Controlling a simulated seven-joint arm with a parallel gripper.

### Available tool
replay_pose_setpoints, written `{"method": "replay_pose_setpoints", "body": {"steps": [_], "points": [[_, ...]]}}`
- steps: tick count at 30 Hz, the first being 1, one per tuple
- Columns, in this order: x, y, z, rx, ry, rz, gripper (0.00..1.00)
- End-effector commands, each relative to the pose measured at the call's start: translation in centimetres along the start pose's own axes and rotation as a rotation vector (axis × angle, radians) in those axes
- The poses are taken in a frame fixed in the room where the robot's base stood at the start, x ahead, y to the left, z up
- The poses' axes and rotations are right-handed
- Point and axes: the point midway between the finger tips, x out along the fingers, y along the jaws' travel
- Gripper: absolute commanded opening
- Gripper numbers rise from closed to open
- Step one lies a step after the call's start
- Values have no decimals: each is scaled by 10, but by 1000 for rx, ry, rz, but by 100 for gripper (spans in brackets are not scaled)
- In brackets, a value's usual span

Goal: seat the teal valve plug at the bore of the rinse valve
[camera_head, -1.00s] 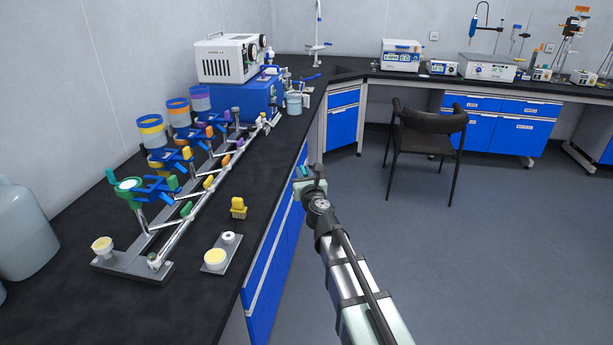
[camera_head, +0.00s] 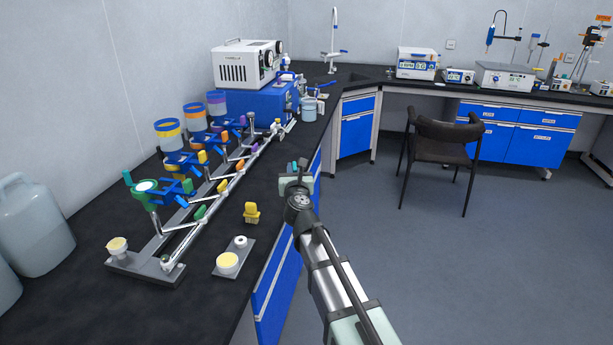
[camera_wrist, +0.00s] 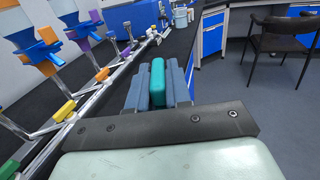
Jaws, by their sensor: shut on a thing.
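My gripper (camera_head: 296,168) is shut on the teal valve plug (camera_wrist: 157,82). The plug is a small rounded teal block held upright between the two blue-grey fingers in the wrist view. In the head view only a bit of teal (camera_head: 302,164) shows at the fingertips, by the bench's front edge and right of the valve rail. The rail (camera_head: 208,209) is a long metal manifold on the bench with several valves with green, yellow, orange and purple handles. I cannot tell which valve is the rinse valve, and no empty bore shows clearly.
A yellow plug-like piece (camera_head: 251,213) and a small grey plate (camera_head: 233,258) with round cups lie on the black bench (camera_head: 205,305). Funnels with coloured-band jars (camera_head: 168,134) stand along the rail. A blue-and-white machine (camera_head: 245,66) stands behind. A chair (camera_head: 440,150) is on the floor.

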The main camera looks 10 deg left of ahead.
Motion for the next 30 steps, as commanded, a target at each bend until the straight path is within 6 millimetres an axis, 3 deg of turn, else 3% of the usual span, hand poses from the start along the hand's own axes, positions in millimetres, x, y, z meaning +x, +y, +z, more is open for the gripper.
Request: {"method": "replay_pose_setpoints", "body": {"steps": [8,18,30], "points": [[-8,71,37,2,-1,-83,0],[-42,155,82,1,-1,-196,0],[-88,224,119,1,-1,-293,0]]}}
